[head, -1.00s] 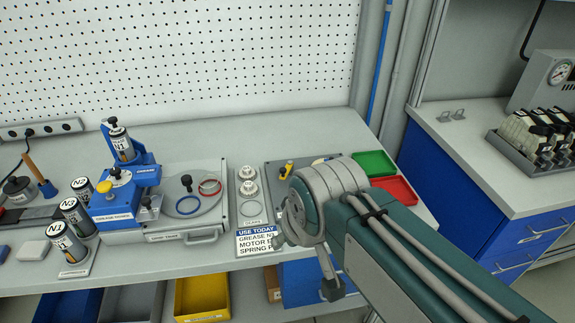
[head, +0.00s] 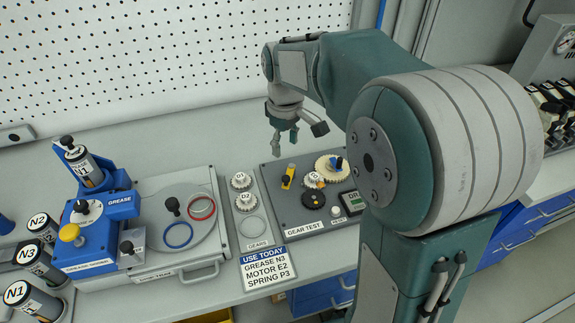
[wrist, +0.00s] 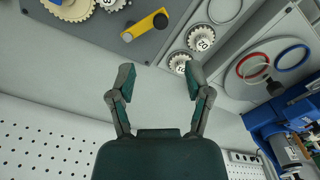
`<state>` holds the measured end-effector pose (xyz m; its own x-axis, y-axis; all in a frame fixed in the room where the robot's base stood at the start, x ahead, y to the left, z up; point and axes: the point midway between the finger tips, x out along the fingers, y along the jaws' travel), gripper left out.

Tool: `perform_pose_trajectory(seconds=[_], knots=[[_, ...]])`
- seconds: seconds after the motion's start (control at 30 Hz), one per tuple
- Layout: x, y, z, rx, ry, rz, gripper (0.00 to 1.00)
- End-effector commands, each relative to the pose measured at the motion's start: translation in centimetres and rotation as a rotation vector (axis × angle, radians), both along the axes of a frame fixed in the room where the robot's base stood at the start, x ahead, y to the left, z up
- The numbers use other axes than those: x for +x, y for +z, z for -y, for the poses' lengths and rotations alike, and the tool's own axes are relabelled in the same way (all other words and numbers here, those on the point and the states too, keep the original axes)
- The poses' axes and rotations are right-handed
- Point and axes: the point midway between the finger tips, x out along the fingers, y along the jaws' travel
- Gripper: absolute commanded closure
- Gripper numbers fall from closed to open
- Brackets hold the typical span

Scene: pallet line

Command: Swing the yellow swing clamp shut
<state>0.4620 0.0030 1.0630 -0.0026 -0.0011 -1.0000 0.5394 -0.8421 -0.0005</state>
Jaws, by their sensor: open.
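The yellow swing clamp (head: 288,177) stands near the left edge of the grey gear test plate (head: 290,220). It is a short yellow bar with a dark knob at one end. It also shows in the wrist view (wrist: 145,26), apart from my fingers. My gripper (head: 286,145) hangs above the bench just behind the plate, beyond the clamp and touching nothing. In the wrist view my gripper (wrist: 158,80) has its two fingers spread and nothing between them. Whether the clamp bears on any part cannot be told.
A large cream gear (head: 330,168) and a smaller white gear (head: 314,181) sit right of the clamp. A tray with gears D1 (head: 241,181) and D2 (head: 246,202) lies to its left. The blue grease station (head: 100,215) is further left. The perforated wall (head: 180,60) stands behind.

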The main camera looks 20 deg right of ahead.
Motion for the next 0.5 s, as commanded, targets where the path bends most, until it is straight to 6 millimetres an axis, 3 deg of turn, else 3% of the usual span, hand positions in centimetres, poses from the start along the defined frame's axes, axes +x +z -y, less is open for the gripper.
perform_pose_trajectory(seconds=[0.5], knots=[[-0.1,-8.5,-0.1,0.0,-0.002,-0.004,0.36]])
